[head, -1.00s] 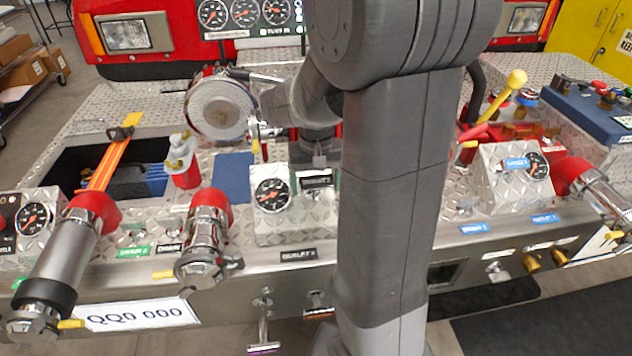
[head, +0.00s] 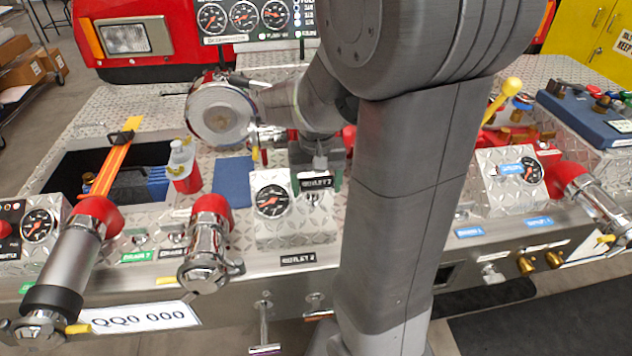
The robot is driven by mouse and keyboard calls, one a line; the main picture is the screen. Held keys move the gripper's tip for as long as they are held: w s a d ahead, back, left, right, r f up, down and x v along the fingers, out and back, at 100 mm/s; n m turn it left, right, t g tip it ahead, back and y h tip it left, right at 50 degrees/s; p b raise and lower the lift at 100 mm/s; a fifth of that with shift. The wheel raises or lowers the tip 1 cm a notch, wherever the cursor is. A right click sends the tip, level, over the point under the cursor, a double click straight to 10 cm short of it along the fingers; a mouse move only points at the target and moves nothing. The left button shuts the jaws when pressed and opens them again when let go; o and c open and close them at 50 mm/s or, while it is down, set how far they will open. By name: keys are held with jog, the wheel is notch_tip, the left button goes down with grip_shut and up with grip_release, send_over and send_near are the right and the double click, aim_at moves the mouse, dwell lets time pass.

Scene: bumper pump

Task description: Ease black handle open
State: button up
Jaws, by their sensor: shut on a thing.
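The black handle (head: 316,183), with a white-lettered plate, is on the silver tread-plate panel just right of a round gauge, in the middle of the head view. My gripper (head: 317,178) reaches it from above and behind, with one dark finger at each side of the plate. The gripper is shut on the handle. A small metal part shows on the panel just below the plate. My wrist hides the handle's upper and rear side, so the exact finger contact is not clear.
A gauge (head: 271,200) sits close left of my gripper. A large capped chrome outlet (head: 222,112) stands behind left. A chrome outlet pipe (head: 208,245) juts out at front left. A yellow-knobbed lever (head: 502,100) stands right of my arm, which hides much of the panel.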

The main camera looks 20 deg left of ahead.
aim_at(316, 181)
jog(key=o, duration=1.4)
jog(key=shift+r, duration=0.15)
notch_tip(316, 181, up, 14)
jog(key=shift+f+p, duration=0.1)
jog(key=shift+p, duration=0.4)
jog(key=shift+f, duration=0.1)
notch_tip(316, 181, down, 15)
jog(key=shift+w+a+r+b, duration=0.1)
jog(key=shift+w+b, duration=0.05)
jog(key=shift+b, duration=0.8)
jog(key=shift+w+a+f, duration=0.15)
jog(key=shift+w+f, duration=0.1)
jog(key=shift+f, duration=0.1)
